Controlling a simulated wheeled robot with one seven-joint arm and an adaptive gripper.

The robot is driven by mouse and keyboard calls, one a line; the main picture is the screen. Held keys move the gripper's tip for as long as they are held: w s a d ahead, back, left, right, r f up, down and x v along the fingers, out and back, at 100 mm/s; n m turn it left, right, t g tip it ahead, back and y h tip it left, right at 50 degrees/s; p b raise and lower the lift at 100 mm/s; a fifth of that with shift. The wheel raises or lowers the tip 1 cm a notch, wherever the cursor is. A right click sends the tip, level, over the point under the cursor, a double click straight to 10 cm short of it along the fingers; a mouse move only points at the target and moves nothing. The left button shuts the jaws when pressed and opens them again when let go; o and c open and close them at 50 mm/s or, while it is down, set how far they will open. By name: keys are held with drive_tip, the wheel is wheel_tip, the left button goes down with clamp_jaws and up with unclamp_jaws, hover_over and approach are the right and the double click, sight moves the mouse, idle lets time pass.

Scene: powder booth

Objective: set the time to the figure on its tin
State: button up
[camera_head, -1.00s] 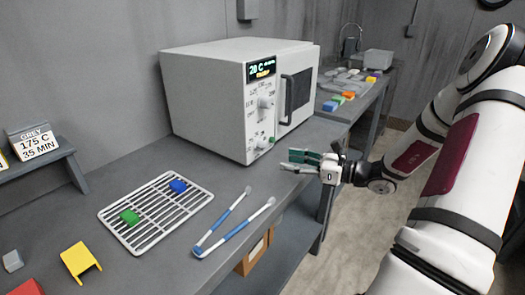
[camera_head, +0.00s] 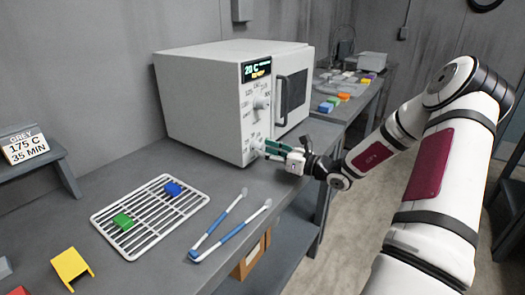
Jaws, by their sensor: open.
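The white oven (camera_head: 205,98) stands on the bench with its dark door (camera_head: 291,97) shut. Its display (camera_head: 257,70) reads about 20 C; the smaller text below is too small to read. An upper dial (camera_head: 262,103) sits on the control panel. My gripper (camera_head: 260,147) is open, its fingertips at the lower dial, which they partly hide; I cannot tell whether they touch it. A card (camera_head: 25,147) on the small stand at the left reads GREY, 175 C, 35 MIN.
A yellow bracket (camera_head: 71,265) lies at the front left. Several coloured blocks sit on the far bench (camera_head: 352,105).

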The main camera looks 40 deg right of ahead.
drive_tip(key=shift+x, duration=0.9)
clamp_jaws()
drive_tip(key=shift+r+m+p, duration=0.1)
drive_tip(key=shift+m+p, duration=0.2)
drive_tip(key=shift+p, duration=0.05)
drive_tip(key=m+p, duration=0.3)
drive_tip(key=p, duration=0.1)
drive_tip(key=shift+s, duration=0.1)
drive_tip(key=m+p, duration=0.2)
drive_tip(key=m, duration=0.3)
drive_tip(key=shift+p, duration=0.4)
drive_tip(key=shift+m, duration=0.3)
